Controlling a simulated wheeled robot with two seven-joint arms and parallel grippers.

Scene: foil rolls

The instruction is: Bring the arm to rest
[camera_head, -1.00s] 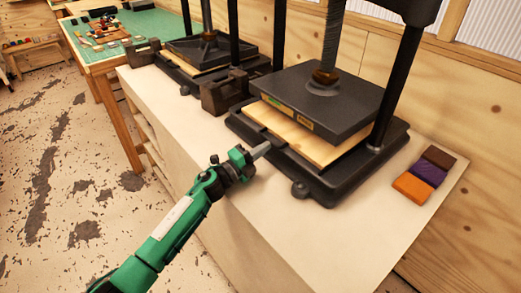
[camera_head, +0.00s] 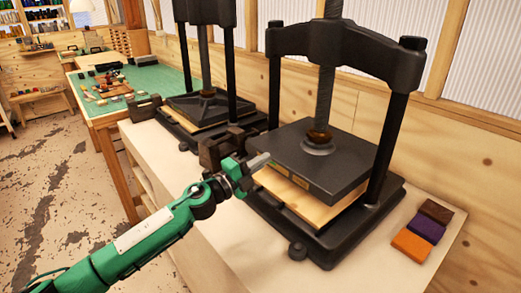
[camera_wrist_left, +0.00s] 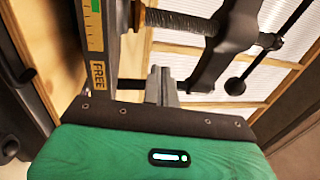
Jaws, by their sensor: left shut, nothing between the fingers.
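My left gripper (camera_head: 258,162) is at the end of my green arm, which comes in from the lower left. Its grey fingers are together and empty, in front of the left edge of the nearer black press (camera_head: 322,150). I cannot tell whether they touch it. In the left wrist view the shut fingers (camera_wrist_left: 162,86) point away past the green gripper body, with a dark press part marked "FREE" (camera_wrist_left: 97,75) to their left. My right gripper is not in view.
A second press (camera_head: 205,110) stands behind on the same pale bench (camera_head: 240,255). Orange (camera_head: 411,245), purple (camera_head: 425,228) and brown (camera_head: 437,211) blocks lie at the right. A table with a green mat (camera_head: 150,82) stands farther back. Open floor lies left.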

